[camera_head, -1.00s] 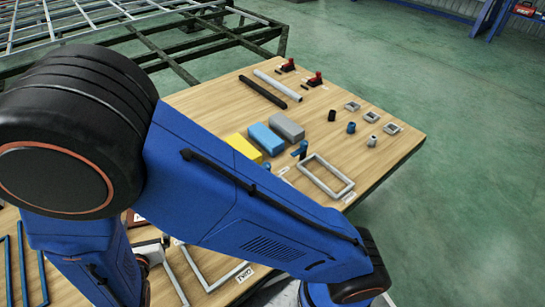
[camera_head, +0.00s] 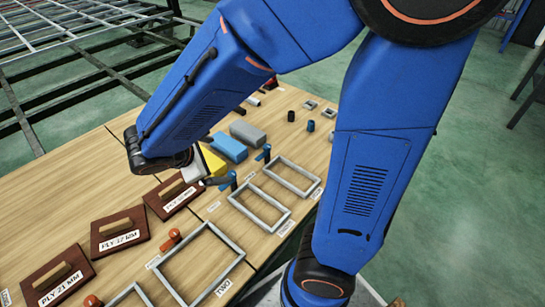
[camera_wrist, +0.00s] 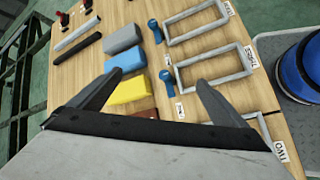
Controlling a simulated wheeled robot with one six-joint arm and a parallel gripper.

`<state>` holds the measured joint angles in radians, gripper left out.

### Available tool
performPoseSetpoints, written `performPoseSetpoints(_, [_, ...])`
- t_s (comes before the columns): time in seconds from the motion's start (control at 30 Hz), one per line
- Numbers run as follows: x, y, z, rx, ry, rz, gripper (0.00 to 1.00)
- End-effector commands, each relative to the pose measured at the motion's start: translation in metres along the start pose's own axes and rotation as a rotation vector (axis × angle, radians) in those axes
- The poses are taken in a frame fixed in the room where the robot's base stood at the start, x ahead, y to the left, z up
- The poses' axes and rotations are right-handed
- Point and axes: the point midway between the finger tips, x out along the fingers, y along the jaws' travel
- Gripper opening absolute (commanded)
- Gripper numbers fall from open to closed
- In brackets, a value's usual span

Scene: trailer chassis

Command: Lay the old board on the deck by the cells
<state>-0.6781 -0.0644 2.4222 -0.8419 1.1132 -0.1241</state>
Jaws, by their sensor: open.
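Several brown boards with wooden handles lie on the wooden table in the head view. One is labelled PLY 21 MM (camera_head: 57,283), another PLY 17 MM (camera_head: 112,228), and a third board (camera_head: 165,199) lies near my gripper. Nothing marks any board as old. My gripper (camera_head: 218,182) is open and empty above the table; in the wrist view its fingers (camera_wrist: 160,78) spread over the yellow block (camera_wrist: 130,90). The third board's edge (camera_wrist: 140,115) shows just past my gripper. I cannot tell which parts are the cells.
Blue (camera_head: 229,147) and grey (camera_head: 247,133) blocks lie beyond the yellow one. Grey rectangular frames, one a large frame (camera_head: 202,230), and small clamps, one orange (camera_head: 172,238), lie along the right. A steel lattice frame (camera_head: 75,70) stands behind. Green floor (camera_head: 470,200) is clear at right.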

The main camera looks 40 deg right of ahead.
Motion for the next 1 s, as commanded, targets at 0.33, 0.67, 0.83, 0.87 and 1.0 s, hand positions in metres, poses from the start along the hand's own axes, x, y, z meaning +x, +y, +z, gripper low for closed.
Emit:
performPoseSetpoints(0.33, [-0.003,-0.034,0.093,0.495,0.119,-0.247,0.97])
performPoseSetpoints(0.67, [-0.026,-0.070,0.144,0.956,0.264,-0.418,0.97])
performPoseSetpoints(0.83, [-0.043,-0.084,0.161,1.181,0.351,-0.475,0.97])
performPoseSetpoints(0.87, [-0.046,-0.086,0.163,1.214,0.365,-0.483,0.97])
performPoseSetpoints(1.0, [-0.056,-0.092,0.169,1.335,0.419,-0.508,0.97])
